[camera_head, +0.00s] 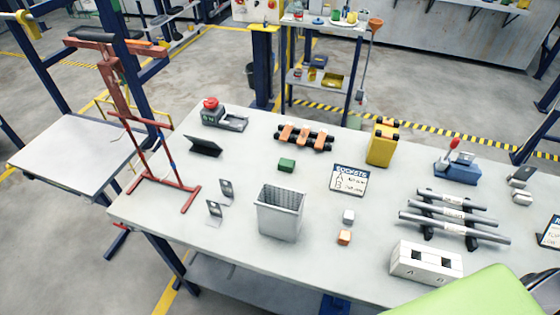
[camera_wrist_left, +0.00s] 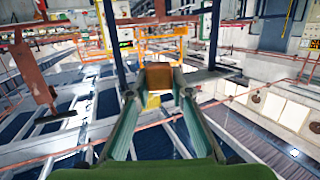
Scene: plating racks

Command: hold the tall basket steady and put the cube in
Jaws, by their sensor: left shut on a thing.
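The tall grey basket (camera_head: 280,212) stands upright on the table, open at the top, with ribbed or mesh-like walls. An orange cube (camera_head: 344,237) and a pale grey cube (camera_head: 348,216) lie to its right. A green block (camera_head: 286,164) lies behind it. In the left wrist view my left gripper (camera_wrist_left: 158,92) has its two green fingers closed on a small orange-brown block (camera_wrist_left: 160,76) at their tips. The left gripper does not show in the head view, and nothing touches the basket there. My right gripper shows in neither view.
A red stand (camera_head: 150,150) rises at the table's left. The front-left tabletop is clear.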

